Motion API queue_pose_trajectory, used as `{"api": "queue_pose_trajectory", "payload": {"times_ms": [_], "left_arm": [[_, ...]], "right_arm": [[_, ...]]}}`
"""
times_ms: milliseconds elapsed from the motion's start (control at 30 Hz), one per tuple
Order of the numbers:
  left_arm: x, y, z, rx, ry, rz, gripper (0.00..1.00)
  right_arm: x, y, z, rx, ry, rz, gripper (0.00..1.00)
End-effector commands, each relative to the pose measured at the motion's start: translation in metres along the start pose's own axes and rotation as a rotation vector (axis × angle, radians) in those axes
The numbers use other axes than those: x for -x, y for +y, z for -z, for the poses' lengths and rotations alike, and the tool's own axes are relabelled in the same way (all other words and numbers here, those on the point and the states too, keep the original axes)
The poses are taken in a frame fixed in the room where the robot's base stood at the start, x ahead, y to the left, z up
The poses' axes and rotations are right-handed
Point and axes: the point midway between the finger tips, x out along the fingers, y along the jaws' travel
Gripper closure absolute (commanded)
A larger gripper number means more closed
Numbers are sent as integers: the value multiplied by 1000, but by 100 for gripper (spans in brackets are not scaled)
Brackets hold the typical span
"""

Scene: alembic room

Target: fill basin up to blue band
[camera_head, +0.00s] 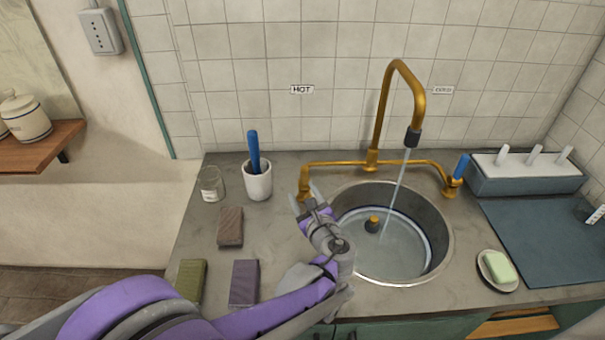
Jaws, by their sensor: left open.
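The round metal basin (441,222) is set into the grey counter and holds clear water (395,255). A dark blue band (428,240) rings its inner wall; the water surface lies close to it, but the exact level is hard to tell. A stream (397,185) runs from the brass faucet (377,115) into the basin. A dark plug with an orange top (373,224) shows in the water. The blue tap handle (462,165) is on the right. My left gripper (305,194) is open at the left end of the brass pipe, partly hiding it. My right gripper is not in view.
A white cup with a blue-handled tool (258,183), a glass jar (211,184) and several blocks, one brown (230,227), stand left of the basin. Soap on a dish (498,268) is at right, near a blue mat (545,240) and a rack (515,172).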

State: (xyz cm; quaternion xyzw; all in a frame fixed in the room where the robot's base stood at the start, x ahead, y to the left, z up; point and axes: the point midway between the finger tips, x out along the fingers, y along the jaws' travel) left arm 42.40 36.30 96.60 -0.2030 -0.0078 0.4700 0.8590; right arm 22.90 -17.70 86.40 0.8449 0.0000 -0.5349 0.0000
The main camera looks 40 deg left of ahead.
Motion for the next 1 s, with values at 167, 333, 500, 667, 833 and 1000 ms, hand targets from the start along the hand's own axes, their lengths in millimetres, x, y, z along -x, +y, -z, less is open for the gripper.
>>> {"api": "queue_pose_trajectory", "payload": {"times_ms": [167, 333, 500, 667, 833, 1000], "left_arm": [[11, -13, 4, -254, -125, 103, 39], [7, -18, 1, -315, -161, 121, 39], [-19, -22, -3, -314, -160, 118, 39], [-51, -26, -8, -311, -159, 118, 39], [-77, -30, -11, -310, -158, 118, 39], [-90, -32, -13, -310, -158, 120, 39]], "right_arm": [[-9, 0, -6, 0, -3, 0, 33], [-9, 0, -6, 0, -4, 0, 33], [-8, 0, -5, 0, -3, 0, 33], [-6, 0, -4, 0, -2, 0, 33], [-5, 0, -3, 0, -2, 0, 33], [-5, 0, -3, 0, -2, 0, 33]]}}
